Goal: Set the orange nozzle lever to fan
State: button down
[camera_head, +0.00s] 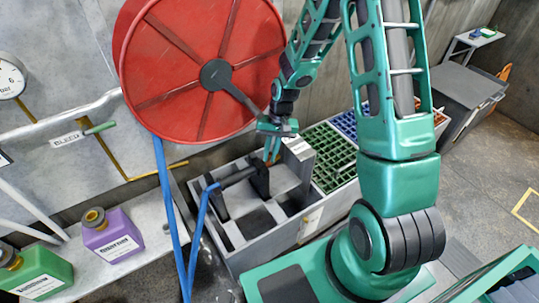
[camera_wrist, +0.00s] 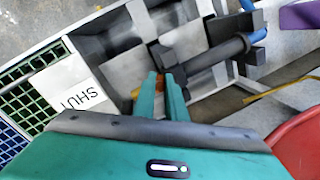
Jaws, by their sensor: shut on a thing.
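The dark nozzle (camera_head: 238,177) lies in a grey cradle in the open tray (camera_head: 285,222), with a blue hose on its left end in the head view. It also shows in the wrist view (camera_wrist: 205,58). My gripper (camera_head: 272,155) reaches down at the nozzle's right end. In the wrist view its two green fingers (camera_wrist: 160,78) are close together, shut on the orange lever (camera_wrist: 135,93). Only small orange bits show beside the fingers; the lever's angle is mostly hidden. A white plate reading SHUT (camera_wrist: 82,92) is left of the fingers in the wrist view.
A red hose reel (camera_head: 170,75) hangs just left of my arm, with blue hose below. Green crates (camera_head: 330,160) and blue crates (camera_head: 346,124) stand right of the tray. Purple (camera_head: 112,235) and green (camera_head: 42,270) containers stand at left. A small label (camera_head: 312,218) on the tray front is unreadable.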

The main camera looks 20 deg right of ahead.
jog(key=c, duration=1.8)
grip_release()
notch_tip(320, 180, up, 10)
jog(key=d, duration=0.2)
jog(key=shift+w+r, duration=0.15)
jog(key=shift+r, duration=0.1)
